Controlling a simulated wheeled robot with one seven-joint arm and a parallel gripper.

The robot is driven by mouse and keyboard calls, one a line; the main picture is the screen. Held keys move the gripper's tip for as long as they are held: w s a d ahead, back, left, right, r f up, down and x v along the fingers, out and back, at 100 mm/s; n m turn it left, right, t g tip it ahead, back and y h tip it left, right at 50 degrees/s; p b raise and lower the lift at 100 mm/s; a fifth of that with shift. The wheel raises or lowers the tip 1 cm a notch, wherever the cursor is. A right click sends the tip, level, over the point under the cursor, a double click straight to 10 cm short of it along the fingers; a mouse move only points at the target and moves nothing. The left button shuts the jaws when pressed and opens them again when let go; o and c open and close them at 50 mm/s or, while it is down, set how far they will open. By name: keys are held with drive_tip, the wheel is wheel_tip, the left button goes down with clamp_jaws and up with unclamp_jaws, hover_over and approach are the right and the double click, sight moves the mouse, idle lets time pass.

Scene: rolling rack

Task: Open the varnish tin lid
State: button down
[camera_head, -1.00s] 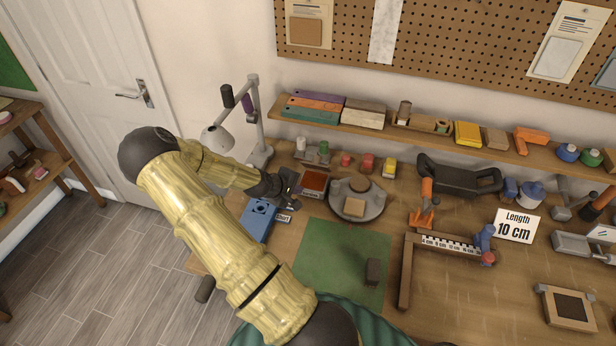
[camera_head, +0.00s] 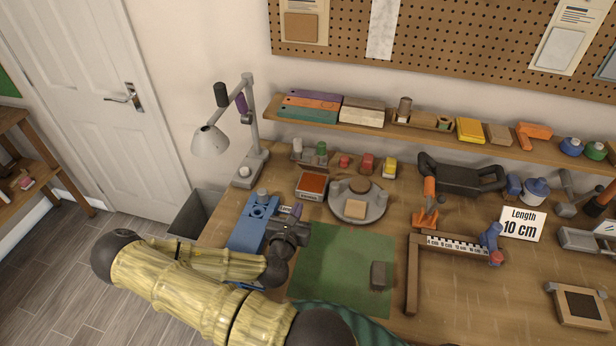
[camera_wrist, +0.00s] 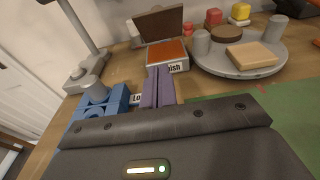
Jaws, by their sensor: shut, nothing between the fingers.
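The varnish tin (camera_head: 311,196) is a small square tin with a white label, left of the round grey tray on the workbench. In the wrist view its label (camera_wrist: 168,67) is partly cut off by my fingers. Its top shows orange-red varnish, and a dark brown lid (camera_wrist: 158,23) stands raised and tilted back behind it. My gripper (camera_head: 294,212) is in front of the tin, apart from it. Its purple fingers (camera_wrist: 158,88) are together with nothing between them.
A blue block fixture (camera_head: 250,226) sits left of my gripper, with a lamp (camera_head: 250,165) behind it. The round grey tray (camera_head: 378,210) is right of the tin. A green mat (camera_head: 340,265) lies in front, mostly bare apart from a small dark block.

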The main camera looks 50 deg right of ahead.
drive_tip(key=shift+s+d, duration=0.15)
drive_tip(key=shift+s, duration=0.05)
drive_tip(key=shift+w+d, duration=0.1)
drive_tip(key=shift+w, duration=0.2)
drive_tip(key=p, duration=0.4)
approach(311, 168)
drive_tip(key=d+f, duration=0.2)
drive_tip(key=f, duration=0.1)
drive_tip(key=shift+w+d+f, duration=0.2)
drive_tip(key=shift+w+d, duration=0.1)
drive_tip(key=shift+w, duration=0.1)
drive_tip(key=shift+w+d+r+p, duration=0.5)
drive_tip(key=shift+d+r+p, duration=0.25)
drive_tip(key=shift+d, duration=0.15)
drive_tip(key=shift+w+d+r+p, duration=0.25)
drive_tip(key=shift+w+d+p, duration=0.1)
drive_tip(key=shift+d, duration=0.25)
drive_tip(key=shift+w+r, duration=0.15)
